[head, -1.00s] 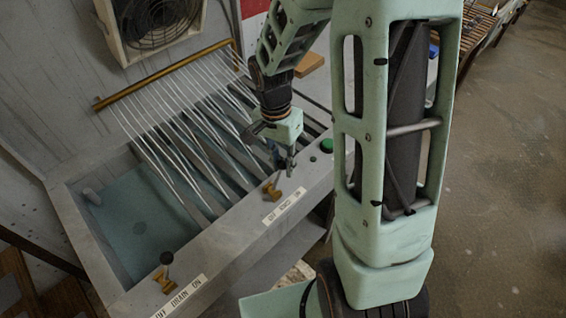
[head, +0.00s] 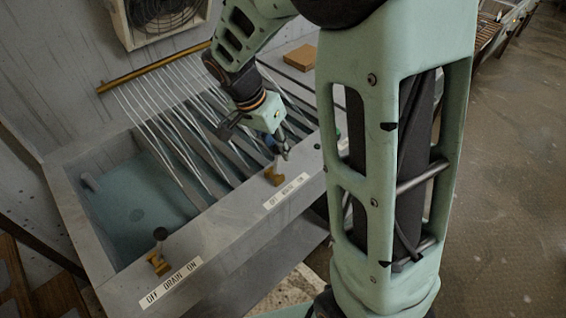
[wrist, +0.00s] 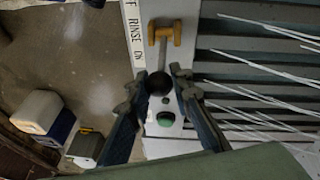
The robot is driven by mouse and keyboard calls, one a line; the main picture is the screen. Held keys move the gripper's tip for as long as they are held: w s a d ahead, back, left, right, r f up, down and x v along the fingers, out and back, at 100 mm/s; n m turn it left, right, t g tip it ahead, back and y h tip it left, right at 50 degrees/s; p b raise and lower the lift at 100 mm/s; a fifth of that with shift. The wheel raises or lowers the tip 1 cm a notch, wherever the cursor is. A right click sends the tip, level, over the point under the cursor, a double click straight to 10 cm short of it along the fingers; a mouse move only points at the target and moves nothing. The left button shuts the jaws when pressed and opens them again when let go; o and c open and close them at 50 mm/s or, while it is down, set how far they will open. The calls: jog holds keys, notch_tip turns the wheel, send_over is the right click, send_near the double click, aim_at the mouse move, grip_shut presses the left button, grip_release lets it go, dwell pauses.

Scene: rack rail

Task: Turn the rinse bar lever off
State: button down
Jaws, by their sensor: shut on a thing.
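The rinse bar lever has a brass base (head: 273,177) on the front ledge of the sink, behind its label (head: 286,190). In the wrist view its base (wrist: 165,32), pale shaft and black ball knob (wrist: 160,83) show. The knob lies toward the ON end of the label (wrist: 133,30) from the base, though the lever also rises toward the camera. My gripper (head: 283,150) is at the lever's upper end. In the wrist view my gripper (wrist: 157,88) has a finger on each side of the knob, shut on it. In the head view the gripper hides the knob.
The drain lever (head: 159,252) stands upright at the left of the same ledge, by its label (head: 171,283). A green button (wrist: 166,119) is beyond the rinse knob. Thin white strands hang from a brass bar (head: 150,68) over the slats. A cooler (wrist: 38,112) is on the floor.

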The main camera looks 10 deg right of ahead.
aim_at(276, 163)
jog(key=a+h+b, duration=0.1)
jog(key=b, duration=0.3)
jog(key=s+a+t+h+b, duration=0.1)
jog(key=b, duration=0.3)
jog(key=shift+s+a+f+t+h, duration=0.15)
jog(key=shift+a+f+t+h, duration=0.15)
jog(key=shift+f+h, duration=0.1)
jog(key=s+a+t+h+b, duration=0.1)
jog(key=h+b, duration=0.1)
jog(key=b, duration=0.2)
jog(key=shift+a, duration=0.2)
jog(key=shift+s+a+b, duration=0.2)
jog(key=shift+a+b, duration=0.2)
jog(key=shift+b, duration=0.6)
jog(key=shift+a, duration=0.1)
jog(key=c, duration=1.7)
grip_release()
jog(key=shift+r, duration=0.1)
jog(key=v, duration=1.1)
jog(key=shift+s+a+r, duration=0.15)
jog(key=shift+a+r, duration=0.1)
jog(key=shift+r, duration=0.05)
